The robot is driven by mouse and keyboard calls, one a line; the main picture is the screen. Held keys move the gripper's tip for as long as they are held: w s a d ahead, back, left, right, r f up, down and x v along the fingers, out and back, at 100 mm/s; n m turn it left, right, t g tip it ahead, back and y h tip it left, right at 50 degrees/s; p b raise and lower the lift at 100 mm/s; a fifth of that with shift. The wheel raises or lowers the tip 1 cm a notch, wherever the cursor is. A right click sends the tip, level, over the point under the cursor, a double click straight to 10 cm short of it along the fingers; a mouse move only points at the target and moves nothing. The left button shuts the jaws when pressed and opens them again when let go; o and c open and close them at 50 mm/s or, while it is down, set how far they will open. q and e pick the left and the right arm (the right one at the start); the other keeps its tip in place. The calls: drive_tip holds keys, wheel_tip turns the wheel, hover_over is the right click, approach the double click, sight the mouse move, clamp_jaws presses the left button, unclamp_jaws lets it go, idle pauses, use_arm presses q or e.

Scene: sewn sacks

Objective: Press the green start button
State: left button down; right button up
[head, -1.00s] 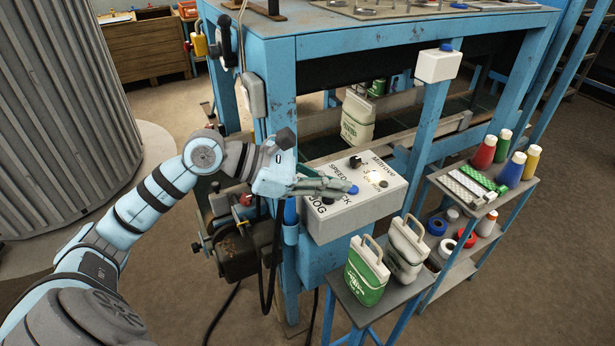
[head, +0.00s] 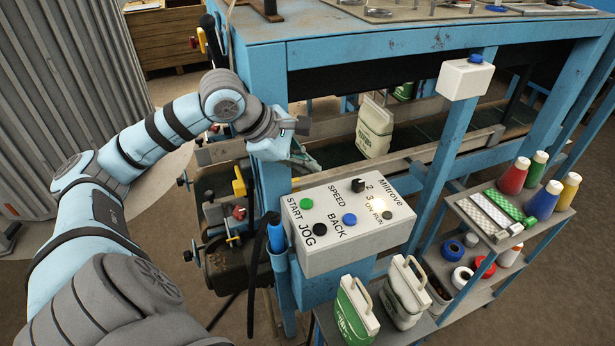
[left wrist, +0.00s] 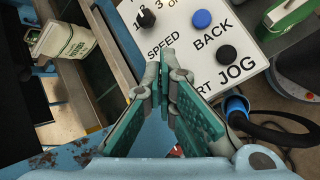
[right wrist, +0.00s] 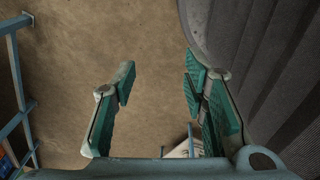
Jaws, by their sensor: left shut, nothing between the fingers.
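The green start button (head: 306,203) is at the left end of the white control box (head: 345,253), by the word START. My left gripper (head: 308,160) is above and behind the box's left end, apart from the button, with its teal fingers partly hidden by the blue frame and wrist. In the left wrist view, my left gripper (left wrist: 168,62) is shut and empty beside the control box (left wrist: 180,38); its fingers cover the green button and part of START. My right gripper (right wrist: 157,75) is open and empty over bare floor in the right wrist view.
A black jog button (head: 320,229), a blue back button (head: 349,219) and a black speed knob (head: 358,185) are near the green button. A blue frame post (head: 268,85) stands beside my left gripper. Sacks (head: 357,312) stand below the box.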

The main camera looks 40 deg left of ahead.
use_arm(q)
drive_tip(key=s+f+b, duration=0.1)
drive_tip(key=f, duration=0.1)
drive_tip(key=b, duration=0.5)
hover_over(309, 204)
drive_tip(key=w, duration=0.1)
wheel_tip(309, 204, down, 6)
drive_tip(key=shift+w+f, duration=0.15)
drive_tip(key=shift+s+f+b, duration=0.25)
drive_tip(key=shift+s+b, duration=0.1)
drive_tip(key=shift+s, duration=0.15)
drive_tip(key=shift+s+f+b, duration=0.2)
drive_tip(key=shift+s+b, duration=0.15)
drive_tip(key=shift+s, duration=0.1)
drive_tip(key=shift+w, duration=0.35)
use_arm(e)
wheel_tip(309, 204, down, 8)
drive_tip(key=shift+w+a+r, duration=0.15)
drive_tip(key=shift+w+r, duration=0.05)
drive_tip(key=shift+w, duration=0.2)
use_arm(q)
drive_tip(key=shift+s, duration=0.15)
use_arm(e)
drive_tip(key=shift+s, duration=0.1)
